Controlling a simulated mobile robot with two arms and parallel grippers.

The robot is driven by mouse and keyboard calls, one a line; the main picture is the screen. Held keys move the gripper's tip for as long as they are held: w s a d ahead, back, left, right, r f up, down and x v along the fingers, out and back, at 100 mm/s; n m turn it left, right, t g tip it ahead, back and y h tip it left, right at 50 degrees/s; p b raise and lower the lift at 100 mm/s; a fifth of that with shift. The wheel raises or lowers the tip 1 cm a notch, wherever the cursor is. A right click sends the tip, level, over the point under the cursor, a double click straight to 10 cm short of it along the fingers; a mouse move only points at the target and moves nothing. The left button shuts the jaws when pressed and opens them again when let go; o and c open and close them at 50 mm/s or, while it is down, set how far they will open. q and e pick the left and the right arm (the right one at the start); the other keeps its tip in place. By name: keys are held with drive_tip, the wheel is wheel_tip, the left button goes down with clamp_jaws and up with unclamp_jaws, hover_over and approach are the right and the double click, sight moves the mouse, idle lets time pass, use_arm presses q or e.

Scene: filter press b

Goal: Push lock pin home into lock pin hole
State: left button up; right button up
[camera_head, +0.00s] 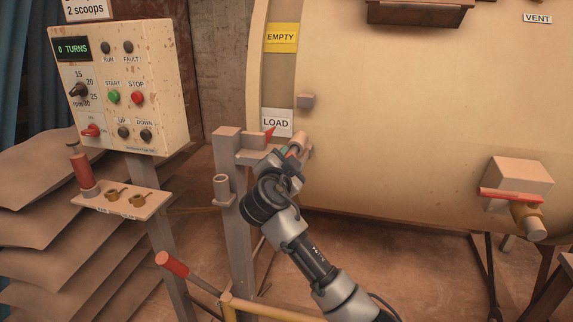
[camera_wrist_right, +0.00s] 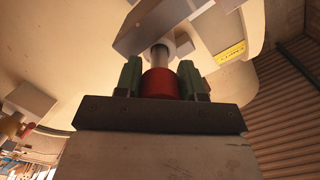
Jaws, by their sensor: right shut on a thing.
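My right gripper (camera_head: 290,163) is beside the grey post bracket at the drum's left edge. In the right wrist view its green-padded fingers (camera_wrist_right: 160,84) are shut on the red grip of the lock pin (camera_wrist_right: 160,84). The lock pin hole itself is hidden, and I cannot tell how deep the shaft sits. A length of shaft shows between grip and collar. My left gripper is out of view.
The big cream drum (camera_head: 420,110) fills the right, with a LOAD label (camera_head: 277,122) above my gripper. A grey post (camera_head: 234,230) stands left of my arm. A control box (camera_head: 120,90) and small shelf (camera_head: 122,203) are further left.

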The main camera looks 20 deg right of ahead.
drive_tip(key=shift+w+d, duration=0.25)
drive_tip(key=shift+w, duration=0.1)
drive_tip(key=o, duration=1.1)
drive_tip(key=shift+r, duration=0.1)
drive_tip(key=shift+o, duration=0.6)
drive_tip(key=shift+s+a, duration=0.1)
drive_tip(key=b+v, duration=0.2)
drive_tip(key=v, duration=0.8)
drive_tip(key=shift+s+a, duration=0.2)
drive_tip(key=shift+s, duration=0.1)
